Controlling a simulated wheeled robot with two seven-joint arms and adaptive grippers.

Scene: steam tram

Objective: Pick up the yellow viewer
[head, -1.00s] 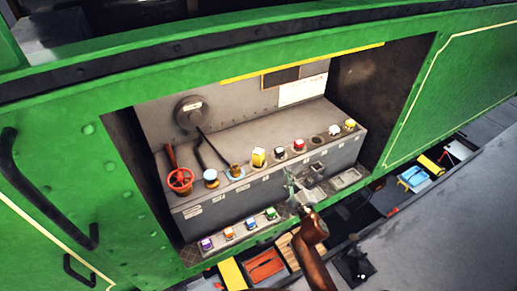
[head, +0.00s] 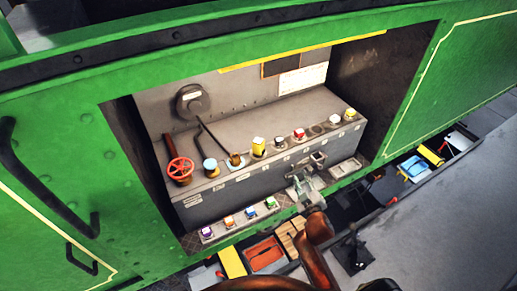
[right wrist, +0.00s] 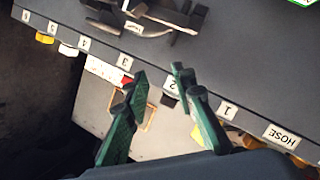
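A yellow block-like piece with a pale top (head: 258,146) stands in the row on the grey ledge, left of the middle. A smaller yellow piece (head: 349,114) stands at the row's right end. I cannot tell for sure which is the viewer. My right gripper (head: 303,182) is in front of the ledge, apart from both. In the right wrist view its green fingers (right wrist: 159,76) are spread and empty before the numbered ledge front. My left gripper is out of view.
The ledge sits inside a recess in the green tram side (head: 60,120). A red wheel (head: 180,170), a blue-capped piece (head: 210,168) and a red piece (head: 299,134) share the row. Small coloured blocks (head: 251,211) line the lower sill. Open trays (head: 415,168) lie below right.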

